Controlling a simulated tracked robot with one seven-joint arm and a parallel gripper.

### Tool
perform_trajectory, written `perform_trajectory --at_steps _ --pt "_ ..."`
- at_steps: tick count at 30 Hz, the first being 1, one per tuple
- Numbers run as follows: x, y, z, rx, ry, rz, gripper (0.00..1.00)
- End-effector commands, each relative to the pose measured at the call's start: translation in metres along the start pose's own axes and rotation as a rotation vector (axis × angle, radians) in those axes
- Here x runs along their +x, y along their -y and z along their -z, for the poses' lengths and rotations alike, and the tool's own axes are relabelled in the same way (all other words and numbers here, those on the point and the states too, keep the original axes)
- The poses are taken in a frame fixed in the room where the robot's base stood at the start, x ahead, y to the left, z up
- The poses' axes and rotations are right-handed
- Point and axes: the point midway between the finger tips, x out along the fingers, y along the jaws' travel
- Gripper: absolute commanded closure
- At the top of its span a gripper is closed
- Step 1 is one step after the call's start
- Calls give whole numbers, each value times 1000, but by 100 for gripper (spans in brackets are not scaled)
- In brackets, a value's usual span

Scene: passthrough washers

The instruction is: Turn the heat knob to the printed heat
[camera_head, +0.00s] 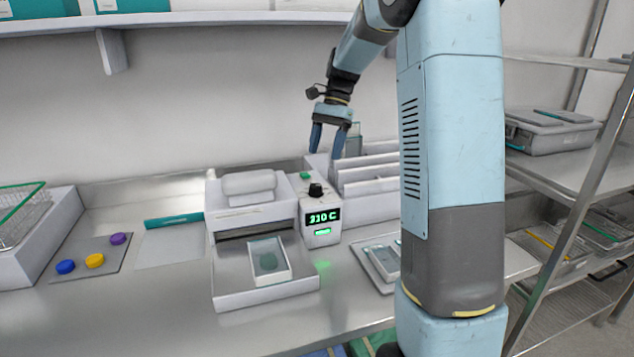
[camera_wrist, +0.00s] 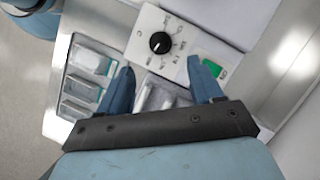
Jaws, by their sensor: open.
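The heat knob (camera_head: 316,189) is a black dial on the top of a white control box beside a white machine. In the wrist view the knob (camera_wrist: 160,43) has a white pointer line and sits on a plate with a printed scale around it, too small to read. The green display (camera_head: 323,217) on the box front seems to read 210 C or 310 C. My gripper (camera_head: 329,141) is open and empty, with blue fingers, above and behind the box. In the wrist view its fingertips (camera_wrist: 163,72) are apart and the knob lies beyond them, untouched.
A green button (camera_wrist: 212,69) is by the knob. The white machine (camera_head: 262,295) has a tray holding a clear-lidded sample. White upright dividers (camera_head: 365,172) stand right of the box. Blue, yellow and purple caps (camera_head: 95,261) lie at left. A metal rack (camera_head: 580,190) stands at right.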

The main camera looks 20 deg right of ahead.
Motion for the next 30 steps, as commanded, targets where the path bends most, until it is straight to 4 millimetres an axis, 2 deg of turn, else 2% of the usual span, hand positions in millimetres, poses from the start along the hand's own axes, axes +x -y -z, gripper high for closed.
perform_trajectory --at_steps 9,15,21,30 --pt "57 0 -1 -1 1 -2 35" --pt "83 0 0 -1 1 -1 35" --pt "95 0 -1 -1 0 0 35" --pt "96 0 -1 -2 -1 0 35"
